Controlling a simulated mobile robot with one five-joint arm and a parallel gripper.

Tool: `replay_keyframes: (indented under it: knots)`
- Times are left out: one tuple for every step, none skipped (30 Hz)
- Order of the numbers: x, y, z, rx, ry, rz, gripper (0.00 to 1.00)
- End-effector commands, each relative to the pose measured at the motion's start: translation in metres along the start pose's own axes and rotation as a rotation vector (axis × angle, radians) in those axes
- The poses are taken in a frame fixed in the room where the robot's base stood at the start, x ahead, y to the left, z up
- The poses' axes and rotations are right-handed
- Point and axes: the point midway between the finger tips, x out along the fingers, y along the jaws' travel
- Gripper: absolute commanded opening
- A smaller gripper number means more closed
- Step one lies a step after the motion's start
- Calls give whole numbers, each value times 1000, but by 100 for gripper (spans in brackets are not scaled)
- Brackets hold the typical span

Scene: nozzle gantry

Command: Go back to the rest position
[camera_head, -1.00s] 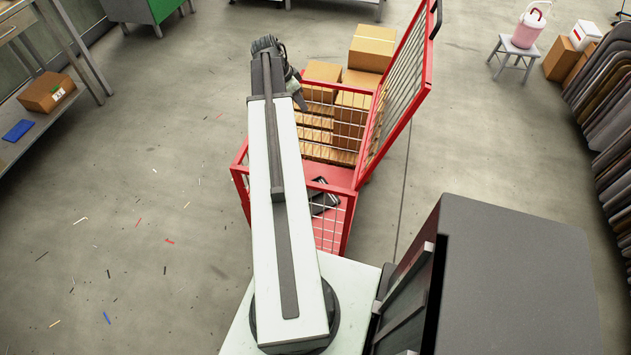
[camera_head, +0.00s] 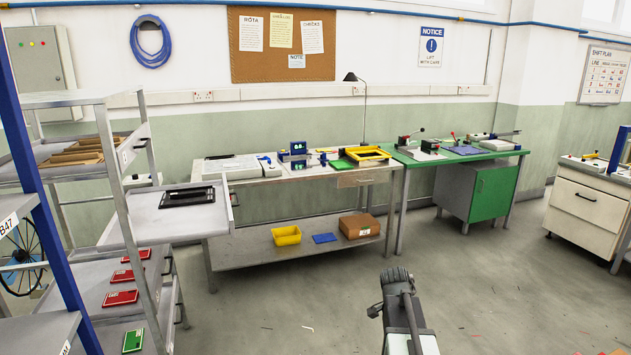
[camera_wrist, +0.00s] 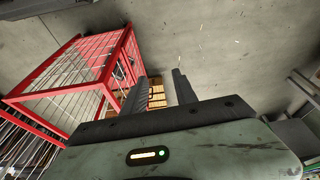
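My gripper (camera_wrist: 158,78) shows in the wrist view with its two dark fingers apart and nothing held between them. In the head view my gripper (camera_head: 395,278) is at the bottom, on the end of my arm, in front of the benches and over the floor. Its fingers cannot be made out clearly there. A red mesh cage cart (camera_wrist: 75,72) lies beyond the fingers and to their left in the wrist view. Cardboard boxes (camera_wrist: 157,94) show in the gap between the fingers, farther off.
A shelf rack (camera_head: 130,200) stands at left, with a black tray (camera_head: 187,197) on a shelf sticking out. A grey workbench (camera_head: 300,240) and a green bench (camera_head: 490,193) stand along the wall. A white drawer cabinet (camera_head: 585,212) is at right. Open floor (camera_head: 500,280) lies between.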

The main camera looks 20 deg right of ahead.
Motion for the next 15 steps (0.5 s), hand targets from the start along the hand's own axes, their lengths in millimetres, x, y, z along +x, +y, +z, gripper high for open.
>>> replay_keyframes:
  knots:
    - [-20, -13, 42, -109, -17, -23, 34]
    - [-28, -20, 65, -175, -28, -34, 34]
    - [-38, -26, 94, -265, -44, -50, 34]
    - [-46, -29, 116, -333, -56, -60, 34]
    - [-53, -31, 137, -403, -68, -71, 34]
    - [-63, -33, 164, -498, -83, -86, 34]
    - [-70, -32, 184, -573, -96, -98, 34]
    - [-76, -30, 203, -649, -108, -109, 34]
    - [-85, -26, 228, -757, -127, -125, 34]
    - [-90, -21, 245, -846, -143, -138, 34]
    - [-94, -14, 259, -940, -160, -152, 34]
    - [-95, -6, 267, -1039, -181, -168, 34]
    - [-94, -1, 270, -1102, -195, -179, 34]
    - [-94, 3, 273, -1163, -205, -190, 34]
    - [-95, 6, 276, -1237, -216, -205, 34]
